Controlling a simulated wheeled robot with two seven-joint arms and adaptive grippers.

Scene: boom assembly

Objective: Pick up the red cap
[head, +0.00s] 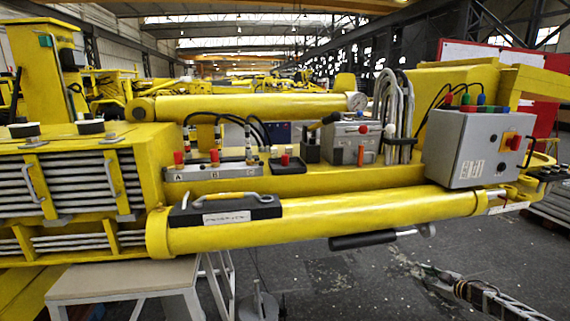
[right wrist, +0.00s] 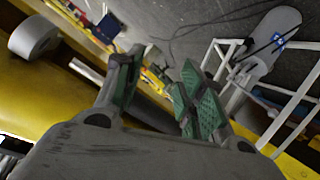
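A small red cap (head: 284,160) sits at a black tray (head: 289,167) on the yellow boom, near the middle of the head view. Two more red caps stand on the grey valve block marked A and B: a left one (head: 178,158) and a right one (head: 214,155). My right gripper (head: 440,277) is low at the right of the head view, over the floor and well away from the caps. In the right wrist view its green-padded fingers (right wrist: 158,90) are apart with nothing between them. I cannot make out a cap for certain there. My left gripper is not in view.
A long yellow cylinder (head: 330,220) runs along the boom's front, with a black handle (head: 362,240) below it. A grey control box (head: 478,150) with a red knob is at the right. A light stand (head: 120,282) is at lower left.

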